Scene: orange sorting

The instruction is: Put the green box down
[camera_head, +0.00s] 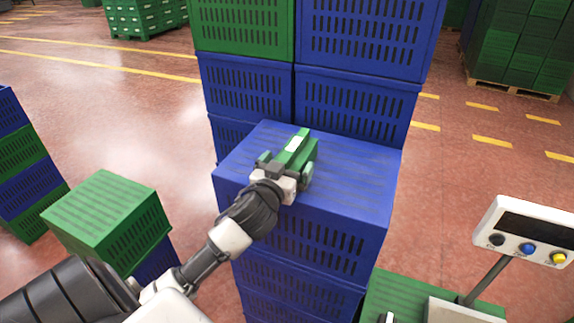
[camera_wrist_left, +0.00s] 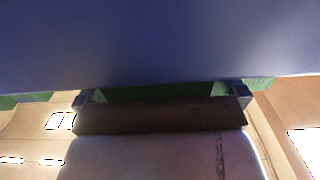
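The small green box (camera_head: 297,150) has a white label on its upper side. It is at the top of the blue crate stack in the middle of the head view. My left gripper (camera_head: 287,172) reaches it from the lower left, with a finger on either side, and appears shut on it. Whether the box touches the crate lid or hangs just above it, I cannot tell. In the left wrist view, dark green surfaces show around the fingers of my left gripper (camera_wrist_left: 160,94), under a large blue surface.
The blue crate (camera_head: 355,180) under the box has free lid to the right. Taller blue and green crates (camera_head: 355,100) stand directly behind. A green crate (camera_head: 100,205) stands at left. A scale display (camera_head: 530,230) and a green crate top (camera_head: 400,295) are at lower right.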

